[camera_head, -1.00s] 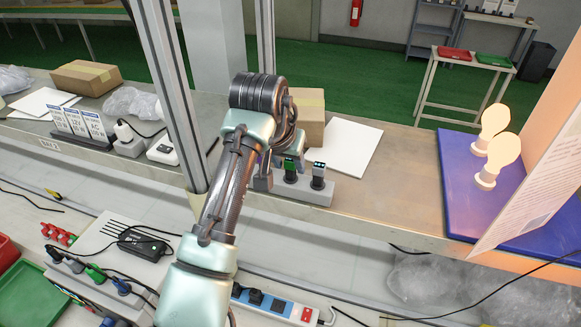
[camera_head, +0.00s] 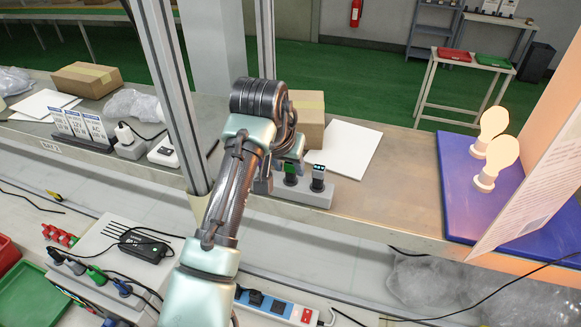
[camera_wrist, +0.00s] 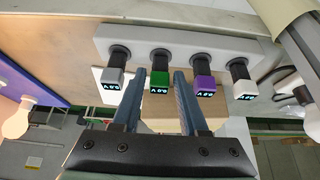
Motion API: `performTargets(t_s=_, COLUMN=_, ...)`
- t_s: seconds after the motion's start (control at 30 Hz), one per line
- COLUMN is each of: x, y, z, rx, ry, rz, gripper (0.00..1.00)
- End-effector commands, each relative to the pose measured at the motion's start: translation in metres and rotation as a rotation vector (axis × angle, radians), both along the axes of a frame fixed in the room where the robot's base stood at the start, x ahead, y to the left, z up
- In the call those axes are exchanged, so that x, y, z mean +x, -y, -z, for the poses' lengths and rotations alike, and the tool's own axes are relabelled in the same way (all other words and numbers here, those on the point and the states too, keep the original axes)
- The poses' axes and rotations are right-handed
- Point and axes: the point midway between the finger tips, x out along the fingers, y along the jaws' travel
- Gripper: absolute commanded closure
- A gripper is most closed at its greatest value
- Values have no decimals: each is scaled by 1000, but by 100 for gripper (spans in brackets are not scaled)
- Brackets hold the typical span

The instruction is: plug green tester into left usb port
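The green tester (camera_head: 290,178) stands upright in a grey holder (camera_head: 262,203) on the shelf, next to a dark tester with a lit display (camera_head: 318,178). In the wrist view the green tester (camera_wrist: 159,83) sits between the two fingers of my gripper (camera_wrist: 160,72), with a gap on each side. The fingers are open and appear not to touch it. Its black connector end is in the holder (camera_wrist: 180,42). In the head view my arm hides most of the gripper. I cannot make out the left USB port.
In the wrist view, a grey tester (camera_wrist: 114,80), a purple tester (camera_wrist: 205,86) and a white tester (camera_wrist: 245,88) stand close by in the same row. A metal post (camera_head: 168,90) rises left of my arm. A cardboard box (camera_head: 308,117) stands behind the holder. A power strip (camera_head: 284,305) lies below.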

Motion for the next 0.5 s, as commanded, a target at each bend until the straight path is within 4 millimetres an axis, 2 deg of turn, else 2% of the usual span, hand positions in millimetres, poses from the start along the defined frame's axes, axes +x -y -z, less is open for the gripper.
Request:
performTargets(t_s=0.03, x=0, y=0, z=0, rx=0, ry=0, rz=0, gripper=68)
performTargets(t_s=0.2, x=0, y=0, z=0, rx=0, ry=0, rz=0, gripper=98)
performTargets(t_s=0.5, x=0, y=0, z=-1, rx=0, ry=0, rz=0, gripper=100)
